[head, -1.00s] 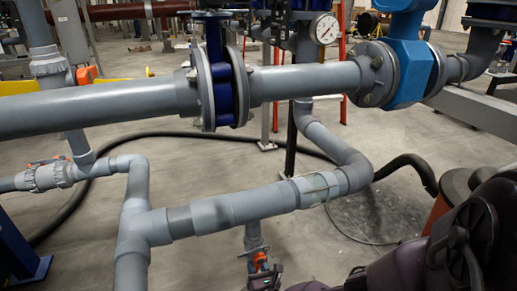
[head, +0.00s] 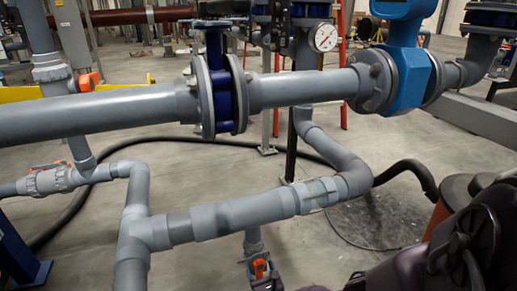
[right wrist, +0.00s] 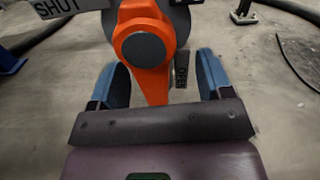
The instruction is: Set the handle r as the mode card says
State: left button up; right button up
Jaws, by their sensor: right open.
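An orange valve handle (right wrist: 150,60) with a round grey hub shows large in the right wrist view. It hangs between the two blue fingers of my right gripper (right wrist: 163,75), which is open with a gap on each side of the handle. A plate reading "SHUT" (right wrist: 58,6) is at the upper left, and a small dark tag (right wrist: 182,68) sits right of the handle. In the head view the orange handle (head: 259,268) is on a vertical pipe below the sloping grey pipe, with my right gripper (head: 268,284) at it. I see no readable mode card. My left gripper is not in view.
A grey pipe (head: 310,85) with a blue valve and blue meter (head: 405,85) crosses above. A sloping grey pipe (head: 240,213) lies just above the handle. Other orange handles (head: 88,80) are at left. A black hose (head: 110,147) lies on the floor.

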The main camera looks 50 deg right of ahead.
aim_at(260, 272)
jog(key=shift+a, duration=0.1)
jog(key=p+v, duration=0.1)
jog(key=v, duration=0.4)
jog(key=shift+s+a+r+p, duration=0.1)
jog(key=shift+s+a+p, duration=0.1)
jog(key=shift+p, duration=0.1)
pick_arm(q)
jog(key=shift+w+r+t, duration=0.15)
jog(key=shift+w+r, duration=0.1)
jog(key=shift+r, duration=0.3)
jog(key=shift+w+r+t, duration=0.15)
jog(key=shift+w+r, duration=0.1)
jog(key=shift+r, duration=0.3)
pick_arm(e)
jog(key=shift+s+a, duration=0.3)
jog(key=shift+s, duration=0.3)
